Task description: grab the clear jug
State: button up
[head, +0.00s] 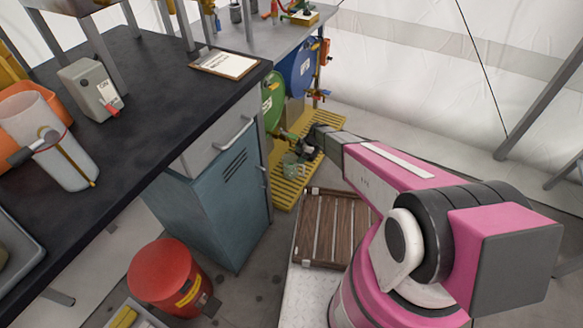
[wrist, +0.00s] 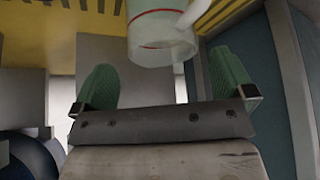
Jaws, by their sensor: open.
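A translucent jug (wrist: 163,38) with a red line and a pale handle shows at the top of the wrist view, against yellow grating. My gripper (wrist: 163,66) has its two green fingers spread wide. The jug is just beyond and partly between the fingertips, and nothing is clamped. I cannot tell whether a finger touches it. In the head view my gripper (head: 298,147) is low over the yellow grating, beside the bench end. A faint clear shape (head: 293,167) there is probably the jug, too small to make out well.
A dark bench (head: 150,75) with a teal cabinet (head: 220,205) stands close on the left. Another translucent container (head: 65,165) stands on it. Green (head: 273,100) and blue (head: 299,70) reels are behind my gripper. A wooden slatted pallet (head: 330,230) and a red bin (head: 165,275) are nearer.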

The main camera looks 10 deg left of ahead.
aim_at(294, 159)
jog(key=x, duration=0.6)
jog(key=shift+a+r, duration=0.15)
jog(key=c, duration=1.1)
jog(key=shift+r, duration=0.15)
